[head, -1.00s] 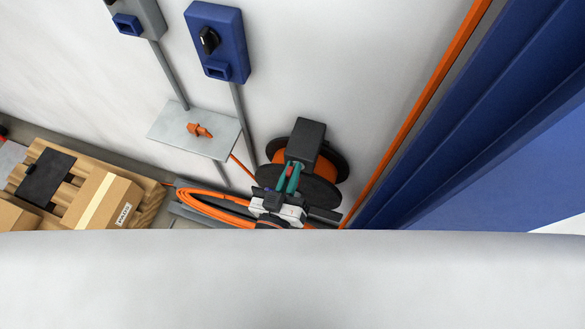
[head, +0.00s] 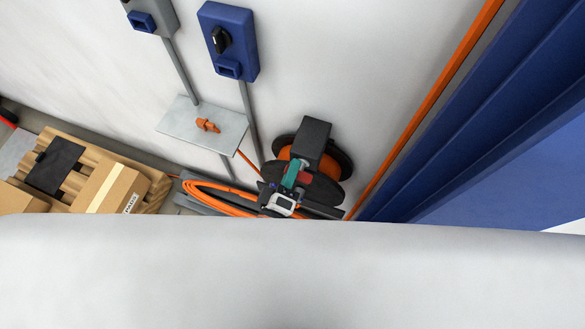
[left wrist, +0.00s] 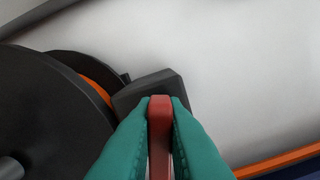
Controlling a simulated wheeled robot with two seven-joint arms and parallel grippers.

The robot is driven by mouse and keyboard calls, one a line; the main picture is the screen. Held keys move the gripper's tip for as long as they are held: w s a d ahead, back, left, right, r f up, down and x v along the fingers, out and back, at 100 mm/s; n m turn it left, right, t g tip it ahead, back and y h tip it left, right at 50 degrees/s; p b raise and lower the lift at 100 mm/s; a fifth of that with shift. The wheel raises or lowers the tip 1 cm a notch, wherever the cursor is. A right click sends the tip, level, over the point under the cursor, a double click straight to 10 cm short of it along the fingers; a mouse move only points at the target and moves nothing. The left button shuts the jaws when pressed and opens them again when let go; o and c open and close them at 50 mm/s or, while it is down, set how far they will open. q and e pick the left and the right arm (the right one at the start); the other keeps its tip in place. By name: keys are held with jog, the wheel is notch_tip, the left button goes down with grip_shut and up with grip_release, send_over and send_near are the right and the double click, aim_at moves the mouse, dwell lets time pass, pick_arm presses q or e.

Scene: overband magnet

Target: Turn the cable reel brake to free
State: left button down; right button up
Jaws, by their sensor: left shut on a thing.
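The cable reel (head: 325,166) has black flanges and an orange cable drum, and it stands near the wall under a dark block-shaped housing (head: 312,138). In the left wrist view a flange (left wrist: 45,110) fills the left side and the housing (left wrist: 150,86) is just beyond my fingertips. A red brake lever (left wrist: 160,125) is between the teal fingers of my left gripper (left wrist: 160,108), which is shut on it. In the head view the left gripper (head: 296,175) is at the reel's front, with some red (head: 306,178) showing beside it. My right gripper is not in view.
A blue switch box (head: 229,42) and a grey one (head: 152,16) are on the wall. A grey plate (head: 180,126) carries an orange handle (head: 207,125). Orange cable (head: 215,205) lies coiled left of the reel. A pallet with cartons (head: 111,187) is farther left; a blue panel (head: 450,130) is right.

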pick_arm(q)
jog(key=shift+f+n+b, duration=0.15)
jog(key=shift+n+b, duration=0.05)
jog(key=shift+n, duration=0.7)
jog(key=shift+f+n+b, duration=0.15)
jog(key=shift+n, duration=0.75)
jog(key=c, duration=1.5)
grip_release()
jog(key=b+v, duration=0.1)
jog(key=v, duration=1.1)
jog(key=shift+r+b, duration=0.1)
jog(key=shift+b, duration=0.3)
